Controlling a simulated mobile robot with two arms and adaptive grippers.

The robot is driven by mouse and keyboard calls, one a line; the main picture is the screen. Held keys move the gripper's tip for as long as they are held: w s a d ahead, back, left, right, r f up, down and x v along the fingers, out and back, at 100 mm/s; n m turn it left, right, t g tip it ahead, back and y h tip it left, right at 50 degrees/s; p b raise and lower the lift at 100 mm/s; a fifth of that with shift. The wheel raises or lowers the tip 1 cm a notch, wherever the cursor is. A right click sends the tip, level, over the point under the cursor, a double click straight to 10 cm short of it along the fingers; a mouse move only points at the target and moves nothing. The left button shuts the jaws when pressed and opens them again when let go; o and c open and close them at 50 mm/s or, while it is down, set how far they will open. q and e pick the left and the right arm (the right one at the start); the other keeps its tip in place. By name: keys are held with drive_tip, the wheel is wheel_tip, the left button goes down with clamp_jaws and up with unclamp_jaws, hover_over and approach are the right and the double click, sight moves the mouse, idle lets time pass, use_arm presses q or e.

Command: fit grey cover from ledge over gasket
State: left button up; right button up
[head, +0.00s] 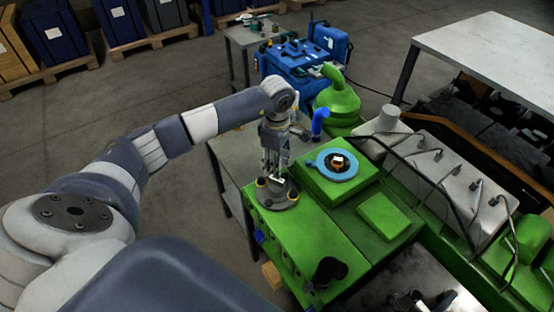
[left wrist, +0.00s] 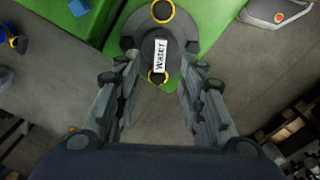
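The round grey cover (head: 277,197) lies flat on the green ledge (head: 300,232), near its outer edge. It has yellow rings on opposite sides, and a white "Water" label shows on it in the left wrist view (left wrist: 161,55). My left gripper (head: 274,172) points down just above the cover. Its fingers stand apart on either side of the label, and contact cannot be made out. The blue gasket (head: 321,158) lies around a dark opening with an orange-brown part on the raised green block, right of and beyond the cover. My right gripper is out of view.
A blue pipe elbow (head: 319,122) and a green rounded housing (head: 338,105) stand behind the gasket. A black fitting (head: 327,271) rises from the ledge's near end. Grey valve covers (head: 436,160) with dark lines lie to the right. A grey table (head: 228,150) is behind the ledge.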

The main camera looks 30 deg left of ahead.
sight(277, 186)
use_arm(q)
wheel_tip(277, 186, down, 7)
drive_tip(key=b, duration=0.4)
drive_tip(key=shift+r, duration=0.1)
clamp_jaws()
drive_tip(key=shift+r, duration=0.1)
drive_tip(key=shift+w, duration=0.1)
drive_tip(key=shift+r, duration=0.35)
drive_tip(key=shift+r+p, duration=0.5)
drive_tip(key=shift+r, duration=0.1)
drive_tip(key=shift+r, duration=0.1)
